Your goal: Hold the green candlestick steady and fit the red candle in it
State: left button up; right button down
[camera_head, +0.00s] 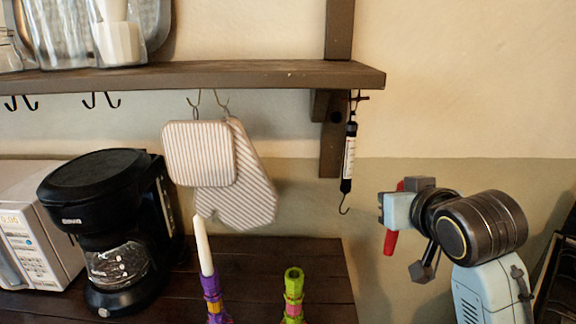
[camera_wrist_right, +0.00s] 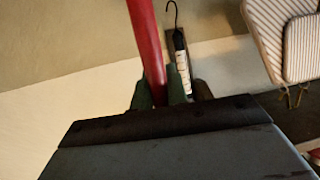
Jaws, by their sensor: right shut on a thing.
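The green candlestick (camera_head: 293,296) stands upright near the right end of the dark wooden counter, with an empty top and a pink and orange band. The red candle (camera_head: 390,242) is held by my right gripper (camera_head: 393,210), to the right of the counter and above its level. Its long part hangs down and a short part shows above the fingers. In the right wrist view the red candle (camera_wrist_right: 148,45) rises from between the fingertips (camera_wrist_right: 160,95), slightly tilted. My right gripper is apart from the candlestick, up and to its right. My left gripper is not in view.
A purple candlestick (camera_head: 214,298) with a white candle (camera_head: 203,246) stands left of the green one. A coffee maker (camera_head: 105,225) and microwave (camera_head: 30,230) are further left. Above are a shelf (camera_head: 200,76), hanging potholders (camera_head: 200,153) and a hanging scale (camera_head: 349,160).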

pick_arm(q)
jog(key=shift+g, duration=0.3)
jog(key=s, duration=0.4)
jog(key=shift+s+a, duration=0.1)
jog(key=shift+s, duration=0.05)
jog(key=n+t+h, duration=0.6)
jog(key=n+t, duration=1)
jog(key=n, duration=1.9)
send_near(292, 320)
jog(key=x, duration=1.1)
pick_arm(e)
jog(key=s+a+r+n+g+y, duration=0.1)
jog(key=a+r+n+g+y, duration=0.1)
jog(key=a+n+y, duration=0.3)
jog(key=s+a+r+n+g+y, duration=0.1)
jog(key=a+r+n+g+y, duration=0.2)
jog(key=a, duration=1)
jog(key=shift+s+a+r+n+g+y, duration=0.2)
jog(key=shift+s+a+n+g+y, duration=0.3)
jog(key=shift+n+y, duration=0.55)
